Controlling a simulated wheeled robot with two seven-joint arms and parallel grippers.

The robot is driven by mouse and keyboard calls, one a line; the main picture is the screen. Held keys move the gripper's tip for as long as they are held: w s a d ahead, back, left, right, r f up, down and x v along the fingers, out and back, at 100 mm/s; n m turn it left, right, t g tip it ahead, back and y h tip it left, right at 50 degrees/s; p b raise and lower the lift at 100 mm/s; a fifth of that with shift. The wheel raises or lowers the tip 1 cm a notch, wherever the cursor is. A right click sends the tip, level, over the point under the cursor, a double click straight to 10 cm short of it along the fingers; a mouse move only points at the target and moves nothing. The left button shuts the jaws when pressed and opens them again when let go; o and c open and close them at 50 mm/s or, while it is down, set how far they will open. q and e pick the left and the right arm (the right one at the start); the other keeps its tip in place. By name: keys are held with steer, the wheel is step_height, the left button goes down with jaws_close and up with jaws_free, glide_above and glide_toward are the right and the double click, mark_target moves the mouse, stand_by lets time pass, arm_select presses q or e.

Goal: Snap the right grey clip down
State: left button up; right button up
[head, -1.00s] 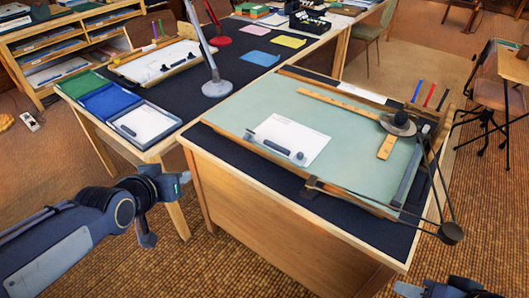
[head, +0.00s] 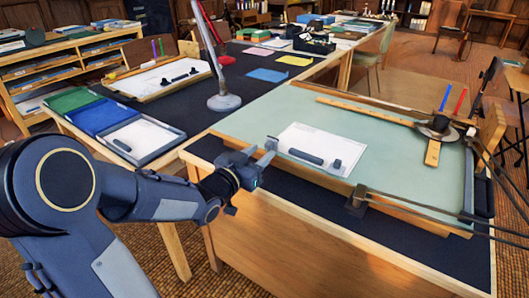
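The near drafting board (head: 400,158) is pale green and tilted on its desk. A white sheet (head: 322,141) lies on it near its front edge. The left grey clip (head: 305,157) lies flat along the sheet's lower edge. The right grey clip (head: 337,164) looks short and seems to stand up from the sheet. My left gripper (head: 262,152) is at the board's front left corner, left of both clips and apart from them. Its fingers look parted, with nothing between them. My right gripper is out of view.
A wooden straightedge (head: 373,109) with a round dark head (head: 438,128) lies on the board's right part. A dark bracket (head: 356,198) sits on the front edge. A lamp base (head: 223,102) and trays (head: 137,138) stand on the left desk.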

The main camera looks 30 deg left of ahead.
arm_select(q)
steer(key=shift+w, duration=1.1)
